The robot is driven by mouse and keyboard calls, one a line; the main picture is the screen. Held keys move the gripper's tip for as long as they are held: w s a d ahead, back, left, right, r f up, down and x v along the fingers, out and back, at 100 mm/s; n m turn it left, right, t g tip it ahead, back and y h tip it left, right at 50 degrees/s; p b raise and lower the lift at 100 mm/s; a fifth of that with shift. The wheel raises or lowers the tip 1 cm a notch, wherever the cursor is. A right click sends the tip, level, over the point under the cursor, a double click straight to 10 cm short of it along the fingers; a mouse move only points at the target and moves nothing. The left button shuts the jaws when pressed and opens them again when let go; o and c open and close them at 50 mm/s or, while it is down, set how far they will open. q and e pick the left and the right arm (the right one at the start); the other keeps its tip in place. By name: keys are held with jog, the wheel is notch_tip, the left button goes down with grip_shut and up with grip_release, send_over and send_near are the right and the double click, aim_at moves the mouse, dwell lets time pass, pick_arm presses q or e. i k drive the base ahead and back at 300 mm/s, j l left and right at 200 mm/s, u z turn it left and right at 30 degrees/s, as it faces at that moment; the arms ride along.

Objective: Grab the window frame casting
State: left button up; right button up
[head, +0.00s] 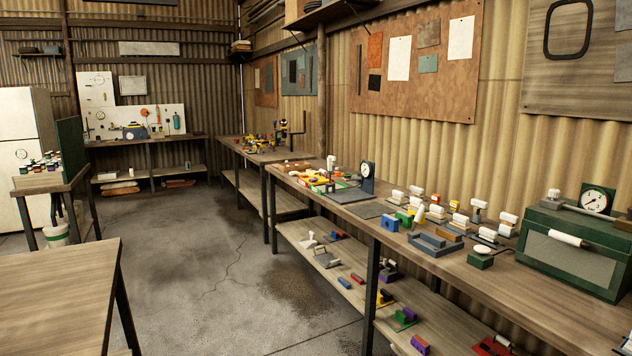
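I cannot tell for sure which thing is the window frame casting. A low blue-grey rectangular piece with raised edges (436,241) lies near the front edge of the long right-hand bench (345,205). A black rounded frame, open in the middle (547,42), hangs on the wooden board at the upper right. Neither of my grippers is in view, and nothing touches either piece.
A green cabinet with a dial (578,247) stands at the bench's right end. Several small white-topped pieces crowd the bench around the blue-grey piece. More small parts lie on the lower shelf. A bare table (55,290) stands at left. The concrete floor (215,265) between is clear.

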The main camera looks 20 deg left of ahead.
aim_at(321, 180)
jog(key=u, duration=0.2)
jog(key=i+u, duration=0.25)
jog(key=i, duration=0.25)
jog(key=i+u, duration=0.2)
jog(key=i, duration=0.25)
jog(key=i+l+u, duration=0.1)
jog(key=i+u, duration=0.15)
jog(key=i, duration=0.25)
jog(key=i+l+u, duration=0.2)
jog(key=i, duration=0.25)
jog(key=i+j+u, duration=0.25)
jog(key=i, duration=0.65)
jog(key=i+l+u, duration=0.1)
jog(key=i+u, duration=0.15)
jog(key=i, duration=0.7)
jog(key=i+l+z, duration=0.15)
jog(key=i+z, duration=0.65)
jog(key=i+j+z, duration=0.1)
jog(key=i+z, duration=0.3)
jog(key=i+j+z, duration=0.35)
jog(key=i+l, duration=0.05)
jog(key=l, duration=0.05)
